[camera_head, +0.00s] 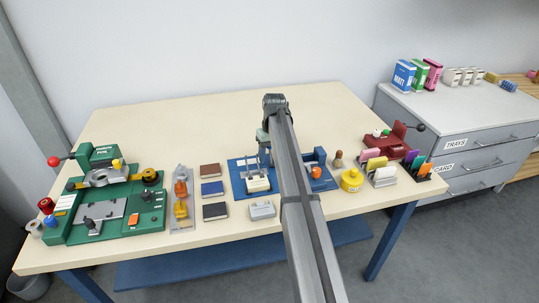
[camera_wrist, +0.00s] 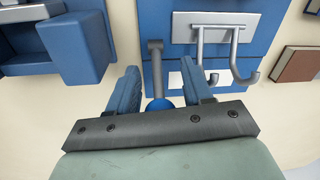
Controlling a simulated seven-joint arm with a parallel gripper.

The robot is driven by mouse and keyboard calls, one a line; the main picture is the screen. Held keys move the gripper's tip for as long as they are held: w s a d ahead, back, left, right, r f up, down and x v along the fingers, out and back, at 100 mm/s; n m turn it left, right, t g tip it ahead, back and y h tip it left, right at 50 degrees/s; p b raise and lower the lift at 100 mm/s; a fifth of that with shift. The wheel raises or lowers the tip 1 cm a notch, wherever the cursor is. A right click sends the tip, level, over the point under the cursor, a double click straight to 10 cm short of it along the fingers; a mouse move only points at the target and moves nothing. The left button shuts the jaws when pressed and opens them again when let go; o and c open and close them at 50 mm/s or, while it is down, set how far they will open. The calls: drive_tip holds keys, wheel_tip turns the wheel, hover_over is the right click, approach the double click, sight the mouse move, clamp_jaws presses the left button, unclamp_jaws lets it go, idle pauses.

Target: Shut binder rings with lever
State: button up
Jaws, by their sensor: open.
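The binder mechanism is a pale plate with metal rings (camera_wrist: 233,52) on a blue board (camera_wrist: 274,18). The rings look like curved prongs with free ends, apparently open. A grey lever (camera_wrist: 155,62) with a blue ball knob (camera_wrist: 159,104) stands left of the rings in the wrist view. My gripper (camera_wrist: 162,70) is open, its two blue fingers on either side of the lever and knob; contact cannot be told. In the head view my gripper (camera_head: 263,142) is over the blue board (camera_head: 238,184), left of my arm, which hides part of the station; the lever is not clear there.
A blue block-like fixture (camera_wrist: 75,48) stands close to the left finger. A green machine (camera_head: 110,205) stands far left, a yellow pot (camera_head: 351,180) and card racks right. The table's back is clear.

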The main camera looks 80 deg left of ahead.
sight(272, 167)
clamp_jaws()
idle(0.3)
drive_tip(key=shift+d, duration=0.1)
drive_tip(key=shift+d+r+y, duration=0.2)
drive_tip(key=shift+d+y, duration=0.35)
drive_tip(key=shift+y, duration=0.55)
drive_tip(key=y, duration=0.1)
drive_tip(key=d+y, duration=0.1)
drive_tip(key=shift+r+y, duration=0.1)
drive_tip(key=shift+y, duration=0.2)
drive_tip(key=y, duration=0.1)
drive_tip(key=d+y, duration=0.1)
drive_tip(key=y, duration=0.1)
drive_tip(key=shift+d+y, duration=0.15)
drive_tip(key=shift+y, duration=0.95)
